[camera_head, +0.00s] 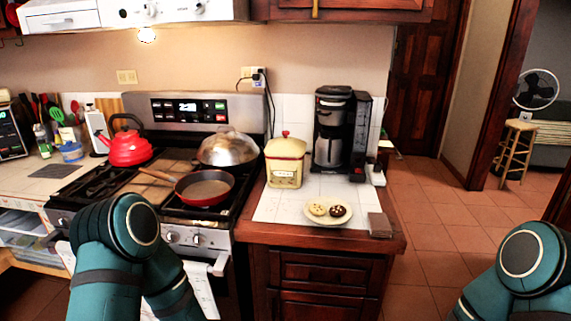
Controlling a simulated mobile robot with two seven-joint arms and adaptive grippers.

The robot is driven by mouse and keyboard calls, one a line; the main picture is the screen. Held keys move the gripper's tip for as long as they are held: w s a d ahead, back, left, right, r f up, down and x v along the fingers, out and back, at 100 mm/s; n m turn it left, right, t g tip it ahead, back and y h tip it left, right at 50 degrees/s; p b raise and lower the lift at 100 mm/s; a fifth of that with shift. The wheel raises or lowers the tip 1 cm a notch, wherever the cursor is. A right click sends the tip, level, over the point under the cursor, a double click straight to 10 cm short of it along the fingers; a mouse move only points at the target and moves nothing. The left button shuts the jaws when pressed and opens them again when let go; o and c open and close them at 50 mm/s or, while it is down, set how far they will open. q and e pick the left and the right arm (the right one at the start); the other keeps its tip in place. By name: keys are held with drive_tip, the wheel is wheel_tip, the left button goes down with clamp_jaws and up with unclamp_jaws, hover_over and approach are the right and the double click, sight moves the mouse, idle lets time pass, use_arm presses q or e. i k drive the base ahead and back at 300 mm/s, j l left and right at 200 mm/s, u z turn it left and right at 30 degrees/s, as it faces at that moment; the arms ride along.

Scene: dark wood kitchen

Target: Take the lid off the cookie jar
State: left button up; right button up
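The cookie jar (284,168) is a cream, squarish jar standing upright on the white-tiled counter, right of the stove. Its cream lid (286,147) with a small red knob sits on top of it. My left arm shows at the lower left in front of the stove and my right arm at the lower right edge. Neither gripper is in view, and both arms are well apart from the jar.
A plate (346,221) with cookies lies in front of the jar. A black coffee maker (334,130) stands right behind it. The stove (180,225) at left holds a red pan (205,188), a domed metal lid (228,148) and a red kettle (128,150). A small brown block (379,225) sits near the counter edge.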

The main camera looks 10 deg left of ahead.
sight(284, 145)
drive_tip(key=i+j+z, duration=0.45)
drive_tip(key=j+z, duration=0.25)
drive_tip(key=j, duration=0.15)
